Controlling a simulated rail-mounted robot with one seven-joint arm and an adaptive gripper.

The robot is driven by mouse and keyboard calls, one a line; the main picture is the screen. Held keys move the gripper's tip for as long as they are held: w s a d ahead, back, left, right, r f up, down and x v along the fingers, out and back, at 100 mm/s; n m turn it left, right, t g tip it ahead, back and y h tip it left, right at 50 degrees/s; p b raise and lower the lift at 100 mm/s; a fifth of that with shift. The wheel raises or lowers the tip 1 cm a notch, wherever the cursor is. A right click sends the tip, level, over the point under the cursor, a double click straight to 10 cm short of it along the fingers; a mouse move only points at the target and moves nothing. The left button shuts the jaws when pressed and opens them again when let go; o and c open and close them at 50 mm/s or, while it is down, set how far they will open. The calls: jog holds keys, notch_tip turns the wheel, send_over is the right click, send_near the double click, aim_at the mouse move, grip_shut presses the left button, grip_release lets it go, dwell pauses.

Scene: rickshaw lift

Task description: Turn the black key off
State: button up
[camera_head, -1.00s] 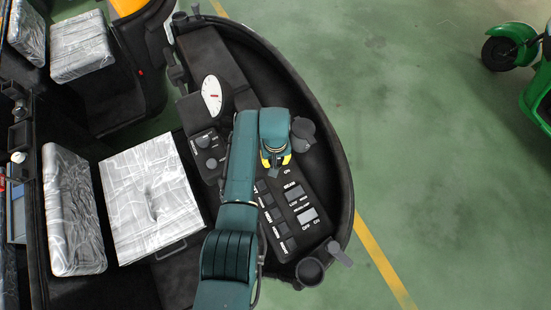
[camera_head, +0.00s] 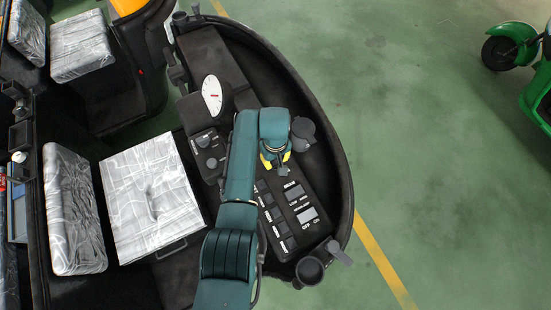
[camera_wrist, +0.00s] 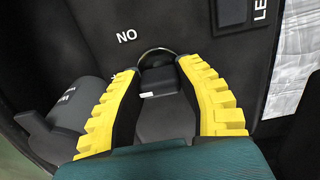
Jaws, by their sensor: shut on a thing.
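The black key (camera_wrist: 157,82) sits on a dark panel, between the yellow fingers of my gripper (camera_wrist: 155,72) in the wrist view. The fingers are closed in on its two sides. A rounded metal-looking rim (camera_wrist: 157,53) shows just behind the key. The word NO reads beside it, which is ON seen upside down. In the head view my gripper (camera_head: 276,160) points down onto the upper part of the button panel (camera_head: 300,245), and the key is hidden under my gripper and arm.
Switches with labels (camera_head: 307,216) fill the lower panel. A white dial (camera_head: 212,95) and a knob box (camera_head: 208,150) are to the left. The curved dark rim (camera_head: 346,190) bounds the right. Wrapped seats (camera_head: 155,195) lie left.

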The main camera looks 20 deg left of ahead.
jog(key=o, duration=1.2)
jog(key=shift+f, duration=0.1)
notch_tip(320, 180, up, 12)
jog(key=shift+r, duration=0.1)
jog(key=d+r+m+p, duration=0.2)
jog(key=d+r+p, duration=0.15)
jog(key=d, duration=0.45)
jog(key=w+d+r+m+t+p, duration=0.25)
jog(key=d+r+t, duration=0.25)
jog(key=r, duration=0.4)
jog(key=w+d+r+m+t+p, duration=0.1)
jog(key=w+d+r+t+p, duration=0.25)
jog(key=r, duration=0.45)
jog(key=s+d+r+m+t, duration=0.1)
jog(key=s+r+t, duration=0.3)
jog(key=r, duration=0.6)
jog(key=s+d+r+m+t, duration=0.2)
jog(key=s+r+t, duration=0.3)
jog(key=r, duration=0.6)
jog(key=s+d+r+m+t, duration=0.1)
jog(key=s+r+t, duration=0.3)
jog(key=r, duration=0.6)
jog(key=shift+s+d+r+m+t+h, duration=0.2)
jog(key=shift+s+d+m+t+h, duration=0.15)
jog(key=shift+m, duration=0.4)
